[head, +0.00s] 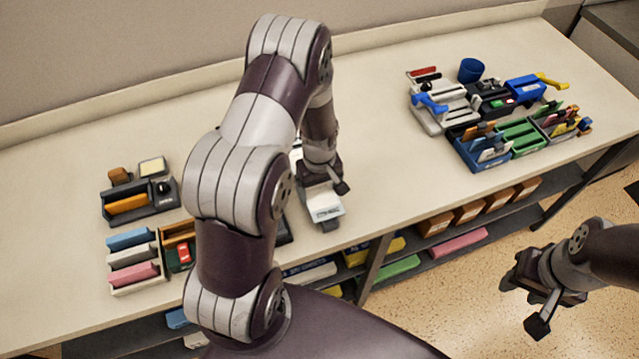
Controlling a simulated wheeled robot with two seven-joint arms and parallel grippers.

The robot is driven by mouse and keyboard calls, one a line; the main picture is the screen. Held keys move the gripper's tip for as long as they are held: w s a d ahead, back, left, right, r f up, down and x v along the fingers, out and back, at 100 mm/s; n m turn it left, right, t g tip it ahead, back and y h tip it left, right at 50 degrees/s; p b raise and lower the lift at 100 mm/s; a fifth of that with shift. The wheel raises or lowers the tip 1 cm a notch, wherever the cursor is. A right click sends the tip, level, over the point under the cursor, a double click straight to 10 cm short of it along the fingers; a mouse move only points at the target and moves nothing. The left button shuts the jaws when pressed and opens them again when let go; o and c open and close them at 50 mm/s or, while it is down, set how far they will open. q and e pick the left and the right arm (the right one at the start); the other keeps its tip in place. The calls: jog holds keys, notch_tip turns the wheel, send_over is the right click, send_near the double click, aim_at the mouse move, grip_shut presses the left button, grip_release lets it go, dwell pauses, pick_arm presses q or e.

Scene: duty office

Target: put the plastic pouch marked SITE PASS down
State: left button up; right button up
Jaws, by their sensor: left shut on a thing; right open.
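My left gripper (324,183) is low over the middle of the worktop, near its front edge, and is shut. A white piece with small dark lettering (323,205) shows directly under its fingers. The lettering is too blurred to read, so I cannot tell whether this is the SITE PASS pouch or something below it. The grip itself is mostly hidden by the wrist and fingers. My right gripper (526,306) is open and empty, off the front of the worktop at the right, above the speckled floor.
A tray with a stamp and pad (140,203) and coloured holders (133,262) stand left. Several devices, a blue cup (471,70) and coloured bins (520,136) stand right. The worktop (385,165) between is clear. A lower shelf holds brown boxes (468,212).

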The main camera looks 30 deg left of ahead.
pick_arm(q)
jog(key=shift+f, duration=0.15)
jog(key=shift+w+f, duration=0.1)
pick_arm(e)
jog(key=shift+w+a+r, duration=0.1)
jog(key=shift+r, duration=0.2)
pick_arm(q)
jog(key=shift+f+b, duration=0.2)
jog(key=shift+b, duration=0.15)
pick_arm(e)
jog(key=shift+f, duration=0.2)
